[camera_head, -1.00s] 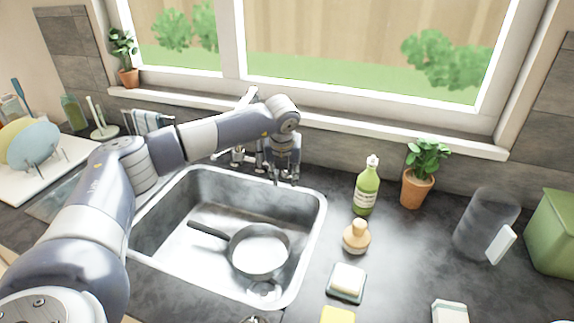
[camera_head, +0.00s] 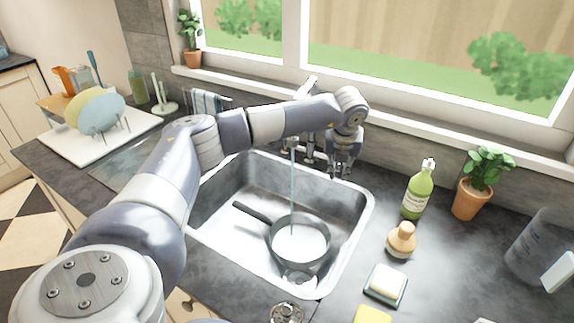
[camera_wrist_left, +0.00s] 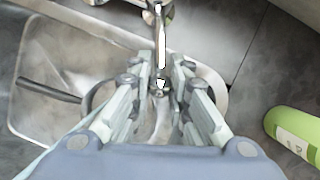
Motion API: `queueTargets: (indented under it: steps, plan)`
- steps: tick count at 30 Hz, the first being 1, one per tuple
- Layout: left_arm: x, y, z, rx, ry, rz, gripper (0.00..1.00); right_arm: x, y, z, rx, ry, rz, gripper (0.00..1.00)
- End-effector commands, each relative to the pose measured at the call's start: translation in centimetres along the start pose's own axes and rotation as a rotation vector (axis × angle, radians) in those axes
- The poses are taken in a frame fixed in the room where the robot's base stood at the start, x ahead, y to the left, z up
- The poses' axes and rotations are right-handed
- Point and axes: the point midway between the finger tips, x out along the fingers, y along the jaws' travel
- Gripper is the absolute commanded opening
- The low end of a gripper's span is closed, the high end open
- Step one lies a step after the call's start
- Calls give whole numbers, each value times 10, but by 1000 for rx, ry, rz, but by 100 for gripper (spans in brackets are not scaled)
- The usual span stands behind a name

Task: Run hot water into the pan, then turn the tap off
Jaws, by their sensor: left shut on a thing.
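The dark frying pan (camera_head: 300,240) lies in the steel sink, its handle pointing to the upper left. A thin stream of water (camera_head: 292,190) falls from the tap spout (camera_head: 292,143) into the pan. My left gripper (camera_head: 341,168) is at the back right of the sink, beside the spout. In the left wrist view, its fingers (camera_wrist_left: 161,78) are shut on a shiny metal tap handle (camera_wrist_left: 160,45). The fingers hide part of the handle. My right gripper is not in view.
The sink rim (camera_head: 365,215) surrounds the pan. A dish rack with plates (camera_head: 100,110) is at left. The window is behind.

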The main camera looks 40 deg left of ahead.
Motion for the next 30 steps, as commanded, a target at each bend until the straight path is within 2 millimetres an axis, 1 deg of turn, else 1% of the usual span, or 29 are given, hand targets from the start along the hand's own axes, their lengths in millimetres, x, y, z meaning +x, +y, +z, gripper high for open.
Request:
queueTargets:
  steps: [1,3,11,30]
  plan:
    - [1,-7,0,-11,-1,0,0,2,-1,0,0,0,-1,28]
    - [1,-12,1,-31,-1,6,0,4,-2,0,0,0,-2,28]
    - [1,-22,4,-82,-1,25,0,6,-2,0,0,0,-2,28]
    - [0,-23,5,-82,-4,22,0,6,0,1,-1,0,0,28]
